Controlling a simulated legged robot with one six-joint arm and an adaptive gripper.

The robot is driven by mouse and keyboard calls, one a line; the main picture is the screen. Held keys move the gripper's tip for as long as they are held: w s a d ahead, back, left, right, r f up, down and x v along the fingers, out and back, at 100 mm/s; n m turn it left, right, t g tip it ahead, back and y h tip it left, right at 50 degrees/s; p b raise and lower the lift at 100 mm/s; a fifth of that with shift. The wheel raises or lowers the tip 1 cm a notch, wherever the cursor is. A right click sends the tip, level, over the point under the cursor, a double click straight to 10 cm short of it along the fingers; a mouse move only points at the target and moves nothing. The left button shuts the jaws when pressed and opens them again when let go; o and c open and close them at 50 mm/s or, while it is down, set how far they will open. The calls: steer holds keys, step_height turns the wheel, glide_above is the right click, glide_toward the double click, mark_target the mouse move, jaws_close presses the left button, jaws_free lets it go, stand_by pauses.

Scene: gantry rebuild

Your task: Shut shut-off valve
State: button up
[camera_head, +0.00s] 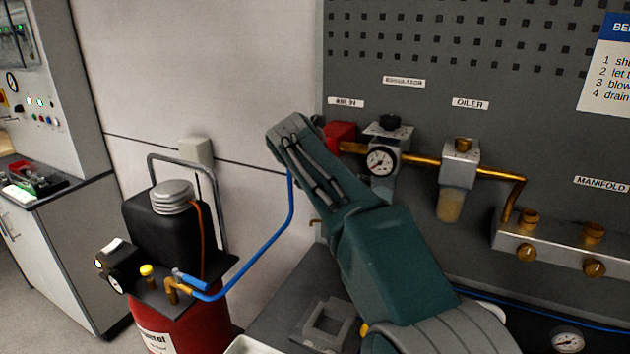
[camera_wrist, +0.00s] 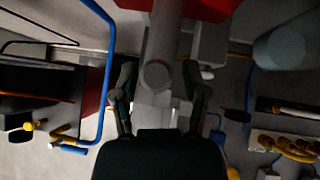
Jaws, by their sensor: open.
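A red block (camera_head: 341,132), which looks like the shut-off valve body, sits under the AIR IN label at the left end of the brass pipe. My arm's end is in front of its left side and hides part of it. In the wrist view a red part (camera_wrist: 185,6) shows at the top edge. My gripper (camera_wrist: 158,92) is open, with a dark finger on each side of a grey rounded part (camera_wrist: 157,72). Whether that part is the valve's handle, and whether the fingers touch it, I cannot tell. The fingertips are hidden in the head view.
Right of the red block are a regulator with gauge (camera_head: 382,160), an oiler (camera_head: 460,165) and a manifold (camera_head: 560,245). A red compressor (camera_head: 180,325) with a blue hose (camera_head: 255,262) stands at lower left. A grey bench (camera_head: 275,325) lies below my arm.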

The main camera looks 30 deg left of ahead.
steer(key=v, duration=1.1)
steer(key=shift+s+r, duration=0.2)
steer(key=shift+r, duration=0.1)
steer(key=s+d+f+m+g+h, duration=0.1)
steer(key=d+f+m+g+h, duration=0.15)
steer(key=d+m, duration=2)
steer(key=s+d+f+m, duration=0.8)
steer(key=s+d, duration=0.1)
steer(key=d, duration=0.3)
steer(key=s+d+f+m, duration=0.8)
steer(key=s+d, duration=0.2)
steer(key=d, duration=0.2)
steer(key=shift+s+g, duration=0.2)
steer(key=shift+g, duration=0.15)
